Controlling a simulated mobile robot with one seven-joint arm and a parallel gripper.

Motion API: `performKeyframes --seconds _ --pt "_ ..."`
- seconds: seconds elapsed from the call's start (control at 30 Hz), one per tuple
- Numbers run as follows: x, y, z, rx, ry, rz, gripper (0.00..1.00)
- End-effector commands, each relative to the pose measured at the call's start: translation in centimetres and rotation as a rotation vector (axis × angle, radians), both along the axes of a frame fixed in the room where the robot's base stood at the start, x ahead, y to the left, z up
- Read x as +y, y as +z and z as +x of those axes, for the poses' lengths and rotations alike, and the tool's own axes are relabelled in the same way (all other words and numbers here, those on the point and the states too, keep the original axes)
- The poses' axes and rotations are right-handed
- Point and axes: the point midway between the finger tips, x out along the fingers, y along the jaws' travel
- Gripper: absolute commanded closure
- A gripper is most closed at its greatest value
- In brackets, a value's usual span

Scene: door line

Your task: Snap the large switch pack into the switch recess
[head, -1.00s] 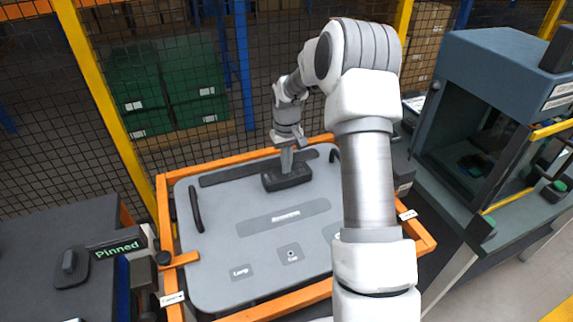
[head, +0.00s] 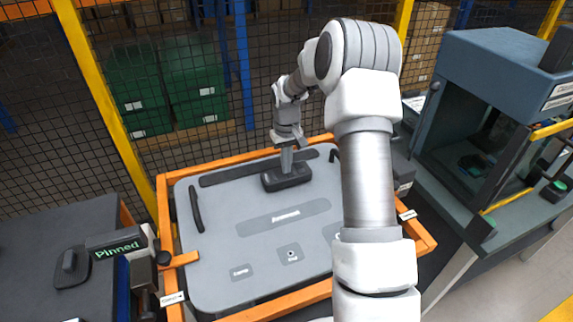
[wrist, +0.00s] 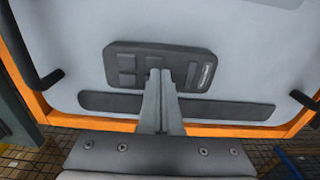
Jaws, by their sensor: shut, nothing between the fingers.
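The large switch pack (head: 287,177) is a dark, rounded block lying on the grey door panel, just in front of a long dark strip. In the wrist view the pack (wrist: 125,62) shows several raised buttons and a small pale label at its right end. My gripper (wrist: 160,76) is shut, with its fingertips at the edge of the pack on the strip side, touching or nearly touching its top. It holds nothing. In the head view my gripper (head: 287,168) points down onto the pack. The switch recess is not visible; I cannot tell whether the pack is seated in it.
The door panel (head: 215,270) lies in an orange frame (head: 163,215), with marked pads and dark handles (head: 196,208) on it. A dark table with a "Pinned" sign (head: 117,249) stands left. A blue-grey cabinet (head: 500,75) stands right. A mesh fence is behind.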

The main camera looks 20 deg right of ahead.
Motion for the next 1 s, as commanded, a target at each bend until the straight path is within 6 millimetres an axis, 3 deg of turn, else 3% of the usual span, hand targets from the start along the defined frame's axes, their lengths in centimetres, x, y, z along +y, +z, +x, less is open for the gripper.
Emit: performKeyframes --seconds 1.0 --pt "0.0 -1.0 0.0 0.002 0.000 0.001 1.00"
